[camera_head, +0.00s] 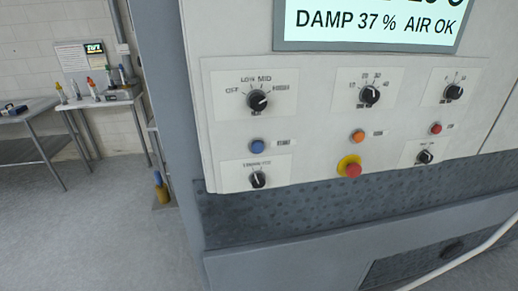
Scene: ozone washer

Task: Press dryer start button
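The control panel (322,129) of a large pale machine fills the middle and right of the head view. It carries a blue button (257,146) at left, an orange button (358,136) in the middle and a red button (436,128) at right. A larger red mushroom button (350,167) on a yellow ring sits below the orange one. Neither of my grippers is in view, and nothing covers the buttons.
Several black knobs, including one marked OFF, LOW, MID, HIGH (257,100), surround the buttons. A display (372,22) above reads "DAMP 37 % AIR OK". A pale bar (478,254) crosses the lower right. Metal tables (30,118) stand at far left, with open floor before them.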

